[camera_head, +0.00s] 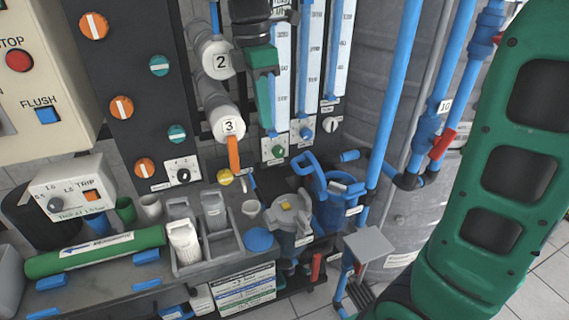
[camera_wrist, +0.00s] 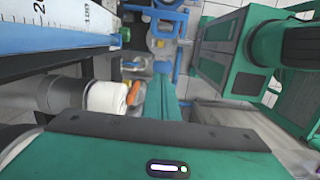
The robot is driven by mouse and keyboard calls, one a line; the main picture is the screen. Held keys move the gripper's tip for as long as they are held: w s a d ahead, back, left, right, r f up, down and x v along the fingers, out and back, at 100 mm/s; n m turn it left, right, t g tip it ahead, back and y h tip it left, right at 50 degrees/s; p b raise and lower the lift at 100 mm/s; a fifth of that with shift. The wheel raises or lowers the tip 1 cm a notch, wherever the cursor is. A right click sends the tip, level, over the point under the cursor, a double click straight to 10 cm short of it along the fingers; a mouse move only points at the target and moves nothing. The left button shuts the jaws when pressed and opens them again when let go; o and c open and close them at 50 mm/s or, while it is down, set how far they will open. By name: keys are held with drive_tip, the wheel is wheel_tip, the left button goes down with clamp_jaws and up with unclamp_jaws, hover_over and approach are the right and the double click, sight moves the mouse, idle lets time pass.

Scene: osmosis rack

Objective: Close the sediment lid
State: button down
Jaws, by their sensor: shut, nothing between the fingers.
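A blue lid (camera_head: 308,172) with a loop-shaped handle stands raised, tilted open, at the back left of a blue filter housing (camera_head: 336,210). The housing mouth is uncovered, and a pale piece shows at its top. I take this as the sediment lid; its label is too small to read. Blue parts (camera_wrist: 165,40) also show at the top of the wrist view, but I cannot tell which is the lid. My green gripper (camera_head: 266,118) points down in front of the flow gauges, above and left of the lid and apart from it. Its green fingers (camera_wrist: 161,88) are shut and empty.
A grey-capped housing (camera_head: 288,217) stands left of the blue one. Numbered valves (camera_head: 228,126) with an orange handle stick out left of my gripper. Blue pipes (camera_head: 395,90) and a grey tank (camera_head: 345,70) stand behind and right. A bench (camera_head: 110,285) holds bottles and a green cartridge.

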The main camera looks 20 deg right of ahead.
drive_tip(key=d+f, duration=0.5)
drive_tip(key=f, duration=0.9)
drive_tip(key=shift+d+f, duration=0.2)
drive_tip(key=shift+f, duration=0.2)
